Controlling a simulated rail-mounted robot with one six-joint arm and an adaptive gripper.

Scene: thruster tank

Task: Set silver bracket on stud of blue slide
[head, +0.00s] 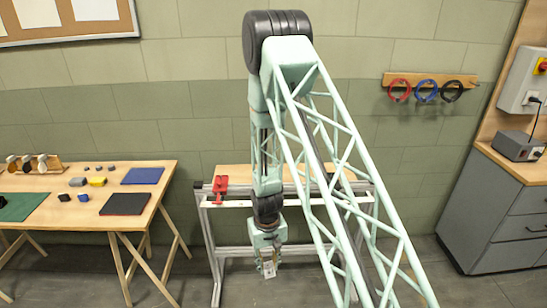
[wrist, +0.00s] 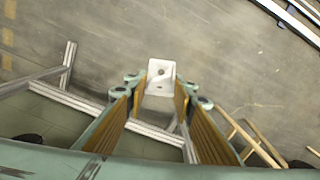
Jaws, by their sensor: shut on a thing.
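The silver bracket, a pale plate with a hole, shows in the wrist view (wrist: 161,70) between my gripper's fingertips (wrist: 160,90). My gripper is shut on it. In the head view my gripper (head: 267,262) hangs low in front of the rail bench, with the bracket (head: 269,270) at its tips, above the floor and apart from the bench. I cannot make out a blue slide or its stud in either view; my arm covers part of the bench.
A red slide (head: 220,186) sits at the left of the rail bench (head: 237,203). A wooden table (head: 65,218) at the left holds small blocks, a blue mat (head: 143,175) and a dark mat (head: 125,203). A grey cabinet (head: 510,215) stands at the right. Floor below the gripper is clear.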

